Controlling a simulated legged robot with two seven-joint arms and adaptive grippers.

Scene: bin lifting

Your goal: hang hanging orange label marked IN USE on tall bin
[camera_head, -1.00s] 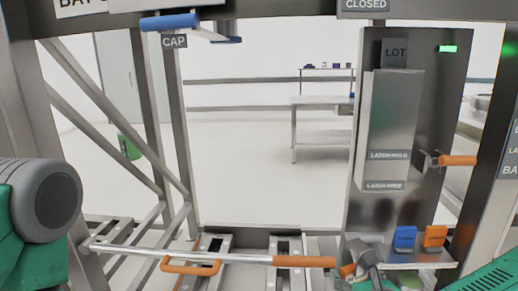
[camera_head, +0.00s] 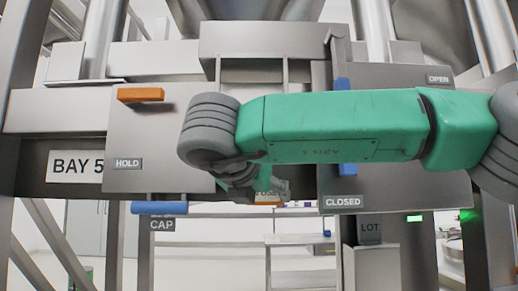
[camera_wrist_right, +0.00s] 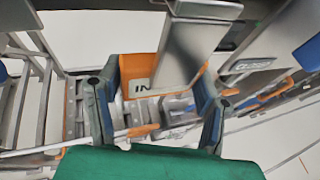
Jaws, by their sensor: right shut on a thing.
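My right gripper (camera_head: 250,185) is raised in front of the overhead frame, its arm coming in from the right. It is shut on the orange label (camera_head: 268,201), mostly hidden behind the gripper in the head view. In the right wrist view the label (camera_wrist_right: 136,68) shows between the fingers of my right gripper (camera_wrist_right: 158,85), with the letters "IN" readable. A grey metal part (camera_wrist_right: 188,52) covers the rest of its face; whether they touch I cannot tell. I cannot pick out the tall bin with certainty. My left gripper is not in view.
A grey panel marked HOLD (camera_head: 150,130) has an orange handle (camera_head: 140,95). A blue bar (camera_head: 160,208) sits above the CAP sign (camera_head: 162,225). A plate marked CLOSED (camera_head: 342,202) is right of the gripper. Open room shows below the frame.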

